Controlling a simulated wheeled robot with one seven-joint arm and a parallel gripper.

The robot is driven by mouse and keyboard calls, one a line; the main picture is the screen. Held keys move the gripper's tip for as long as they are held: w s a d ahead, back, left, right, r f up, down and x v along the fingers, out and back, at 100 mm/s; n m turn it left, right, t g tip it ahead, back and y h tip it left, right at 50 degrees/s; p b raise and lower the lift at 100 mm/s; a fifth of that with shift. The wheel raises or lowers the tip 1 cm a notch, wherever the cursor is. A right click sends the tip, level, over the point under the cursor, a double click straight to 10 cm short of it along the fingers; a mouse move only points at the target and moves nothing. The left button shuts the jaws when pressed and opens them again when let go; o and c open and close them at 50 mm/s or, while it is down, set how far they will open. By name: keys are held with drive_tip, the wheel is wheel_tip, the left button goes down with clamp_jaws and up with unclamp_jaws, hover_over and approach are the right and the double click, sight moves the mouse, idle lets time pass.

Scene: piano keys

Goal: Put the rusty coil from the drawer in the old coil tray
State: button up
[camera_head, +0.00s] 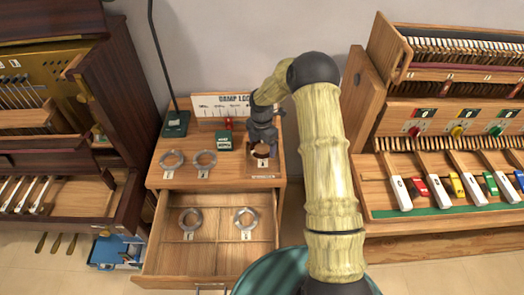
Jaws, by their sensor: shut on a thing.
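My gripper (262,146) points down over the right part of the cabinet top (228,178). It is shut on a dark brownish coil (261,161), the rusty coil, which has a white tag. My fingers partly hide the coil, and I cannot tell whether it touches the surface below. A small label strip (263,177) lies just in front of it, at what looks like the old coil tray; the tray itself is mostly hidden. The open drawer (208,254) below holds two grey tagged coils, one at left (190,218) and one at right (246,217).
Two more grey coils (172,160) (204,159) lie on the cabinet top at left. Behind them stand a green lamp base (175,124), a small green box (223,141) and a lettered board (216,106). Piano mechanisms stand left (95,90) and right (450,140). A blue toolbox (105,252) is on the floor.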

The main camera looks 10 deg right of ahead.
drive_tip(key=shift+f+p, duration=0.35)
drive_tip(key=shift+f, duration=1.5)
drive_tip(key=shift+f, duration=0.2)
drive_tip(key=o, duration=0.9)
drive_tip(key=shift+o, duration=0.2)
wheel_tip(320, 180, up, 12)
drive_tip(key=b, duration=0.2)
drive_tip(key=shift+r, duration=0.2)
